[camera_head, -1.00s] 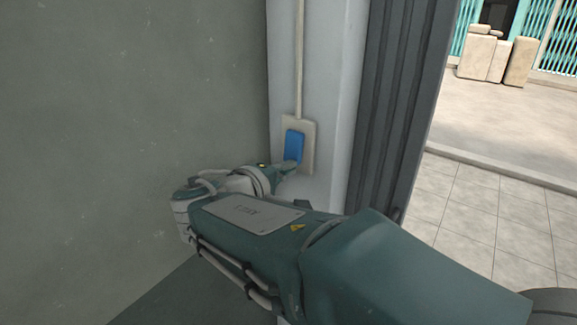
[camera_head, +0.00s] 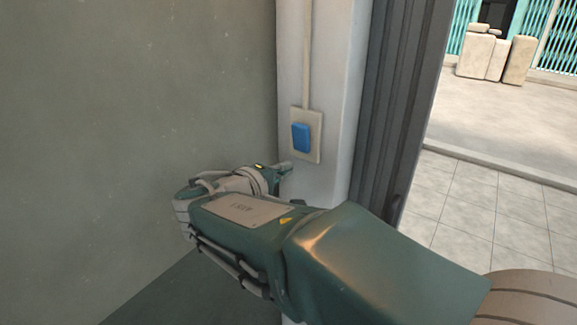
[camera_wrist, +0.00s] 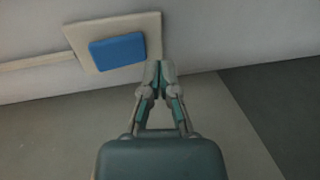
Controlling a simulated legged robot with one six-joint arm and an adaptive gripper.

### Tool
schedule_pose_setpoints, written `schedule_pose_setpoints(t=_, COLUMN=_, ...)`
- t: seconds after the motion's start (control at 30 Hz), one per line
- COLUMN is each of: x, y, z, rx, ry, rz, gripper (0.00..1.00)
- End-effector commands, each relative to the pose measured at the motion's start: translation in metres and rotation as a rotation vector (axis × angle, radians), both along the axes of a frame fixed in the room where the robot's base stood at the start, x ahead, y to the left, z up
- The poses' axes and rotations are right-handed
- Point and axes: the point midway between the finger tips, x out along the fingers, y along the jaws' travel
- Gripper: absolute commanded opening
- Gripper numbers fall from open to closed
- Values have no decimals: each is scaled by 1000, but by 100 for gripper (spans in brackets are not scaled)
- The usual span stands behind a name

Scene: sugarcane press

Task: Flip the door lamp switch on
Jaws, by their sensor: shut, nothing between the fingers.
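The lamp switch is a blue rocker (camera_head: 301,138) on a beige plate (camera_head: 319,150), mounted on the white pillar beside the doorway. In the wrist view the blue rocker (camera_wrist: 118,51) and its beige plate (camera_wrist: 84,43) are at the upper left. My gripper (camera_wrist: 159,66) is shut with nothing in it. Its tips are beside the lower edge of the plate in that view, off the blue rocker. In the head view my gripper (camera_head: 286,166) is just below the plate, partly hidden behind my arm.
A beige conduit (camera_head: 307,60) runs up the white pillar (camera_head: 340,80) from the plate. A grey wall (camera_head: 190,80) closes the left side. A dark door frame (camera_head: 392,100) stands right, with open tiled floor (camera_head: 490,210) and beige blocks (camera_head: 494,55) beyond.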

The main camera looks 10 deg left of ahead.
Motion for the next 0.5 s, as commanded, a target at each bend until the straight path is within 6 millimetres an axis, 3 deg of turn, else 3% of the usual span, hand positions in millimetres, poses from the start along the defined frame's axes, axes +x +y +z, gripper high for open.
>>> schedule_pose_setpoints(t=0.5, x=-60, y=26, z=-11, rx=2, ry=0, rz=4, gripper=0)
